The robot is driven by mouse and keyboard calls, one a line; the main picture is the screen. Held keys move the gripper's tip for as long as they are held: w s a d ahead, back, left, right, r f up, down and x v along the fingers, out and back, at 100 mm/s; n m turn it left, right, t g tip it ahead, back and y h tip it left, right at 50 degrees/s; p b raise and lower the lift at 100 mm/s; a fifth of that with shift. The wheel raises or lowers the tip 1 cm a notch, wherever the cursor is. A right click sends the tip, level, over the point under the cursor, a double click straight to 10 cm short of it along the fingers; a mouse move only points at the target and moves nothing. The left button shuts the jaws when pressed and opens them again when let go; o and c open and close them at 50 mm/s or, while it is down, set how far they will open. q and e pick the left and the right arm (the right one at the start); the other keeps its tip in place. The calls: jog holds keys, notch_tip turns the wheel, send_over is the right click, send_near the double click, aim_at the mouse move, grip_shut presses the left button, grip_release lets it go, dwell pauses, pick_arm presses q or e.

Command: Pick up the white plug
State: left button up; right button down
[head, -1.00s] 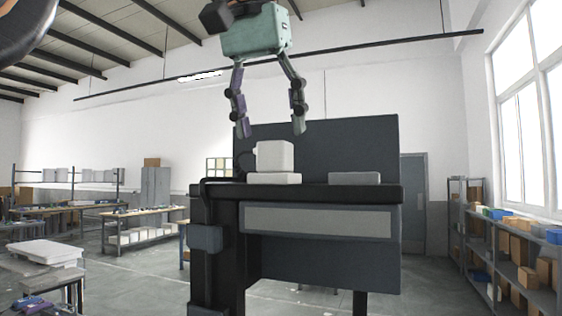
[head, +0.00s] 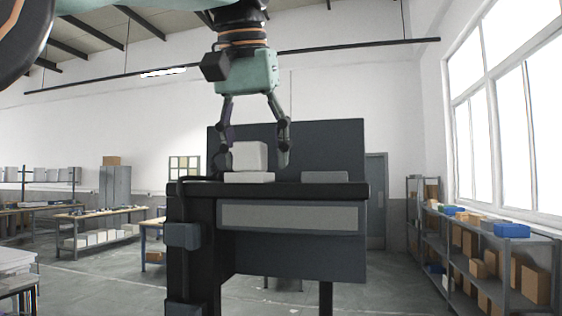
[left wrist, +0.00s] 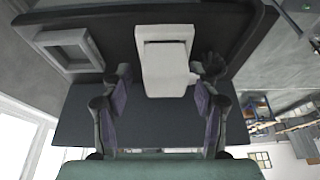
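The white plug (head: 250,155) is a pale block above a wider white base (head: 249,177) on the dark bench top (head: 292,190). Its pale body also shows in the left wrist view (left wrist: 166,66). My left gripper (head: 254,165) points down from above, open and empty. In the head view its fingers are at the plug's height, one on each side of it, with a clear gap on the right. In the left wrist view the plug is between the fingers; I cannot tell if either touches it. My right gripper is not in view.
A low grey block (head: 325,176) sits on the bench to the right; in the left wrist view it is a square hollow frame (left wrist: 70,50). A dark upright panel (head: 325,145) stands behind the bench top. Shelves with boxes (head: 485,255) stand far right.

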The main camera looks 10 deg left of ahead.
pick_arm(q)
jog(key=shift+s+a+r, duration=0.1)
jog(key=shift+s+a, duration=0.35)
jog(key=shift+a, duration=0.05)
jog(key=c, duration=0.5)
jog(key=shift+w+d, duration=0.2)
jog(key=shift+d, duration=0.2)
jog(key=c, duration=0.4)
jog(key=shift+s+a, duration=0.1)
jog(key=shift+a, duration=0.15)
jog(key=shift+c, duration=0.4)
jog(key=shift+r, duration=0.2)
